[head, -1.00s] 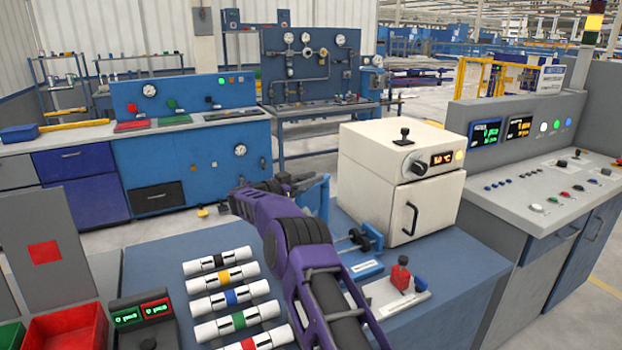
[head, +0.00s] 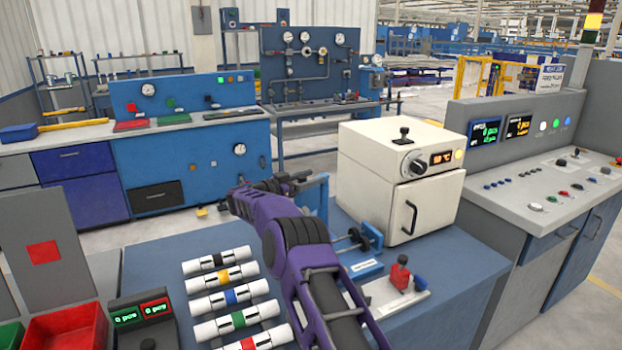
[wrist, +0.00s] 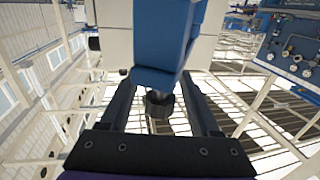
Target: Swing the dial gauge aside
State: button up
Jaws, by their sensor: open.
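The blue stand (head: 319,196) rises from the blue bench behind my arm, beside the cream oven. In the wrist view a blue bracket (wrist: 160,78) fills the upper middle, with a dark round knob-like part (wrist: 160,104) below it. This part lies between my fingers, with gaps showing on both sides. No dial face shows, so I cannot tell which part is the gauge. My gripper (wrist: 155,82) is open around this spot. In the head view my gripper (head: 298,180) is small and partly hidden, close to the stand.
The cream oven (head: 400,180) stands close on the right. A dark roller on a shaft (head: 360,238) and a red clamp (head: 400,272) are on the bench nearby. Several banded white pipes (head: 222,283) lie at the front left. Bare bench top (head: 170,258) shows behind them.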

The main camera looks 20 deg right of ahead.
jog(key=v, duration=1.7)
jog(key=shift+a, duration=0.1)
jog(key=shift+c, duration=0.2)
